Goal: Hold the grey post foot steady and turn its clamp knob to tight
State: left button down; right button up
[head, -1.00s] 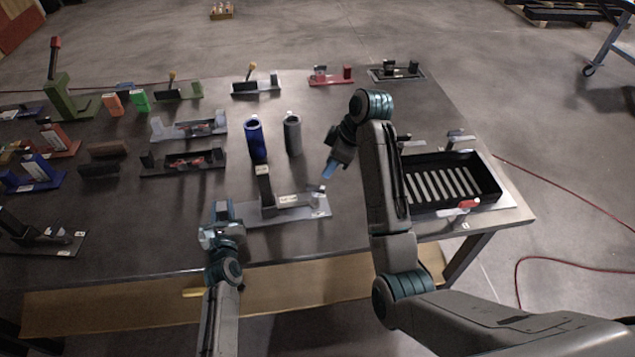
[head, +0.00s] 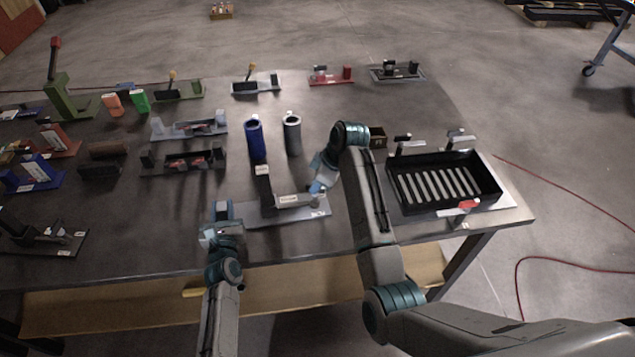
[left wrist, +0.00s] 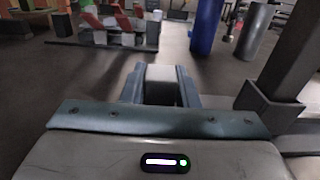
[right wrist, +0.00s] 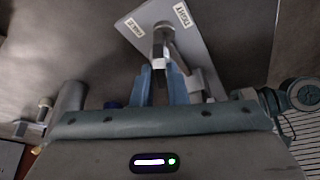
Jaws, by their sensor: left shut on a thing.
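The grey post foot (head: 290,216) is a flat plate with a dark upright post (head: 265,185) and a low arm at the near middle of the table. My left gripper (head: 222,208) is at its left end, shut on a grey block (left wrist: 162,84) of it. The clamp knob (right wrist: 160,48) is at the plate's right end, between two small white labels in the right wrist view. My right gripper (right wrist: 160,72) has its fingers apart, with the knob at or just beyond the fingertips. Whether they touch it I cannot tell. In the head view my right gripper (head: 317,187) partly hides the knob.
A blue tube (head: 255,140) and a grey tube (head: 292,135) stand behind the foot. A black slotted tray (head: 400,200) lies to the right, near my right arm. Several other fixtures, such as a black one (head: 185,162), fill the left and back. The table's front edge is close.

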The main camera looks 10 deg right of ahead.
grip_shut()
jog(key=shift+m+t+h, duration=0.4)
jog(key=shift+m+t, duration=0.2)
jog(key=shift+m, duration=1.2)
jog(key=o, duration=0.5)
grip_release()
jog(key=shift+s, duration=0.1)
jog(key=v, duration=1.2)
